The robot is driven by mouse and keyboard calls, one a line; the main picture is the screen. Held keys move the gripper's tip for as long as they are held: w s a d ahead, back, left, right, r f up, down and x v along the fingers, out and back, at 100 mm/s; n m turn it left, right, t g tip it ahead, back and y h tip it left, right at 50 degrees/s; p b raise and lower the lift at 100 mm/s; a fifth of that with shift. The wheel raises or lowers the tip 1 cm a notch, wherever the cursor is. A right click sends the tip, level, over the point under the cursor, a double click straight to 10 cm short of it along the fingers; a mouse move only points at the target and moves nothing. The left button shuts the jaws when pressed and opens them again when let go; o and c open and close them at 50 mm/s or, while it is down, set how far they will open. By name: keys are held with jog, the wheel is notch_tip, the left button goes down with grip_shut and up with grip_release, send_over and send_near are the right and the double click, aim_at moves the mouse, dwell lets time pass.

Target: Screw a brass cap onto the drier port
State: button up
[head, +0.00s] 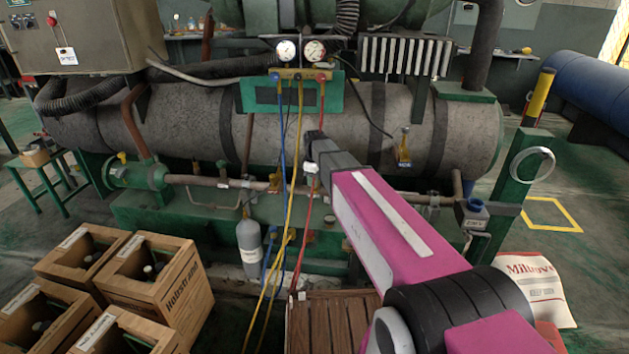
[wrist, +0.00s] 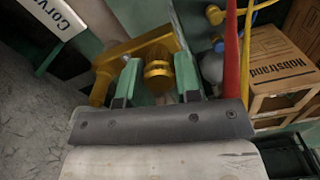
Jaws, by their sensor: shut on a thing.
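My gripper (wrist: 157,78) shows in the wrist view with its two green-padded fingers on either side of a round, ridged brass cap (wrist: 157,72), and it is shut on the cap. A larger brass fitting (wrist: 130,50) with a bar-like arm lies right behind the cap. I cannot tell whether the cap touches it. In the head view my gripper (head: 313,142) is in front of the big grey tank, just right of the hanging hoses; the cap is not distinguishable there. I cannot pick out the drier port with certainty.
Blue, yellow and red hoses (head: 299,120) hang from the gauge manifold (head: 300,73) close to my gripper. A brass valve (head: 404,150) with a tag sits on the tank (head: 465,140). Wooden crates (head: 190,290) stand at lower left. A grey cylinder (head: 249,245) stands below.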

jog(key=shift+f, duration=0.1)
jog(key=shift+m, duration=0.8)
jog(key=o, duration=1)
jog(key=shift+r, duration=2.3)
jog(key=s, duration=0.4)
jog(key=s+a, duration=0.1)
jog(key=s, duration=0.3)
jog(key=s+a+f, duration=0.1)
jog(key=s, duration=0.3)
jog(key=shift+s+a, duration=0.25)
jog(key=shift+s, duration=0.15)
